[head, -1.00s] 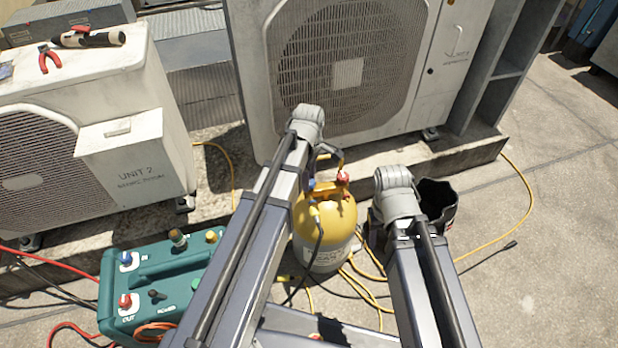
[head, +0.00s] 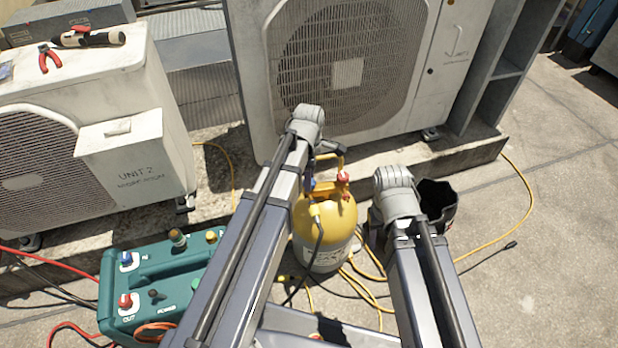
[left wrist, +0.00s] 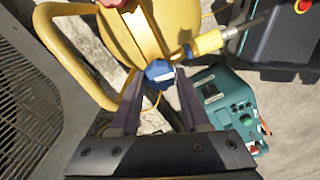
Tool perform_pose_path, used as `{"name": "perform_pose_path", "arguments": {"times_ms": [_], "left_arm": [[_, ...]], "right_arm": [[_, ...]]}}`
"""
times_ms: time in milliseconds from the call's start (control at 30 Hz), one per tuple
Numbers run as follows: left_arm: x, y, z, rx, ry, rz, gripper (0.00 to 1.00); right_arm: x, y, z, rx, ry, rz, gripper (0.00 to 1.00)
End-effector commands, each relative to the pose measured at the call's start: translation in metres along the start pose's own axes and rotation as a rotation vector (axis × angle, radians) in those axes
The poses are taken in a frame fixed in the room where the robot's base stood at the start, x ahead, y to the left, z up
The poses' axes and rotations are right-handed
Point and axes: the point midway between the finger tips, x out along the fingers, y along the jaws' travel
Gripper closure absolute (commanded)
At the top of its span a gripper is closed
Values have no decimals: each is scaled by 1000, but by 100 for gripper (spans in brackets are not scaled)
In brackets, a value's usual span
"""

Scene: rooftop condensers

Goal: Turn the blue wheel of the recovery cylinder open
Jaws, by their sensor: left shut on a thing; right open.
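The yellow recovery cylinder (head: 335,228) stands upright between my two arms in the head view. A red wheel (head: 343,177) is on its top, with the blue wheel (head: 310,184) to the left, partly hidden by my left arm. In the left wrist view the blue wheel (left wrist: 160,70) sits between the fingertips of my left gripper (left wrist: 160,77), which is shut on it. The yellow handle (left wrist: 62,55) curves beside it. My right arm's fingers are out of sight.
A teal recovery machine (head: 155,285) stands at lower left. Condenser units (head: 350,70) stand behind the cylinder. A black container (head: 437,203) is beside my right arm. Yellow hoses (head: 365,290) lie around the cylinder's base.

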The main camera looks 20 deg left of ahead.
Motion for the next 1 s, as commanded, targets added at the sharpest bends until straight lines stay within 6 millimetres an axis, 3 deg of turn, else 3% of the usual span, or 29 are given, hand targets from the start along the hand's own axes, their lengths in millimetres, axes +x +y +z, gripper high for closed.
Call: {"name": "perform_pose_path", "arguments": {"times_ms": [33,67,300,667,1000], "left_arm": [[0,0,0,0,0,-1,100],[0,0,0,0,0,-1,53],[0,0,0,1,0,0,26],[-2,0,0,1,0,0,24],[-31,0,0,1,0,0,24]], "right_arm": [[0,0,0,0,0,0,50],[0,0,0,0,0,0,50],[0,0,0,0,0,0,50],[-2,0,0,0,0,0,50],[-31,4,2,5,-2,3,50]]}}
